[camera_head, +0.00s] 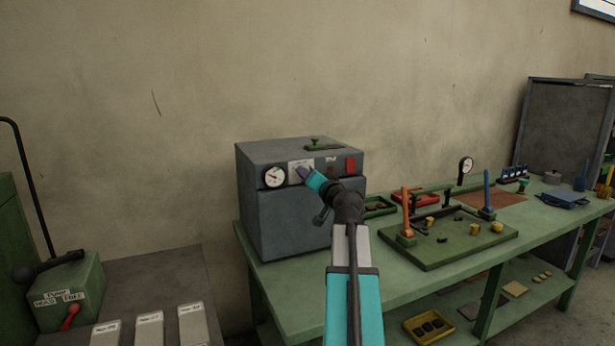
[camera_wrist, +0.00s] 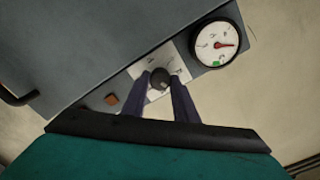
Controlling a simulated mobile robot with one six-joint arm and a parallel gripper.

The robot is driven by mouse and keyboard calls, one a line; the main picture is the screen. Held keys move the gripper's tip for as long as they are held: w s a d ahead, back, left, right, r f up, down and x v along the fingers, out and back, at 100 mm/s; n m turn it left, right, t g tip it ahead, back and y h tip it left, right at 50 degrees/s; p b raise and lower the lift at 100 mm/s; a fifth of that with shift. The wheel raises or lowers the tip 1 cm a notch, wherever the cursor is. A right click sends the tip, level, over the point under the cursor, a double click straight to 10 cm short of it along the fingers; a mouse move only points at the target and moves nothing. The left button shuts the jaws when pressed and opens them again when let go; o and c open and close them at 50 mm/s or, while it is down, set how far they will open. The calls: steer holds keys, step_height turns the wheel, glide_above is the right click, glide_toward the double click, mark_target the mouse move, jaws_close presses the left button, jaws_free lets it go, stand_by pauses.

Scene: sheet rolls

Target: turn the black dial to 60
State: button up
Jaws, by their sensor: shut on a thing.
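The black dial (camera_wrist: 159,80) sits on a white scale plate (camera_wrist: 178,62) on the front of a grey box-shaped machine (camera_head: 290,222). In the wrist view my gripper (camera_wrist: 161,86) has one finger on each side of the dial and is shut on it. In the head view my gripper (camera_head: 304,173) reaches the machine's upper front panel and hides the dial. The marks on the scale plate are too small to read, so I cannot tell the dial's setting. A round white gauge (camera_wrist: 216,44) with a red needle is beside the plate; it also shows in the head view (camera_head: 275,177).
A red switch (camera_head: 350,164) is on the right of the panel. The machine stands on a green bench (camera_head: 290,285). A green board (camera_head: 455,243) with orange and blue posts is to the right.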

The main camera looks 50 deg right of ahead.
steer(key=m+p, duration=0.3)
steer(key=m, duration=0.5)
steer(key=shift+m, duration=0.3)
steer(key=shift+f, duration=0.1)
steer(key=o, duration=1.1)
steer(key=shift+c, duration=0.2)
steer(key=shift+s, duration=0.1)
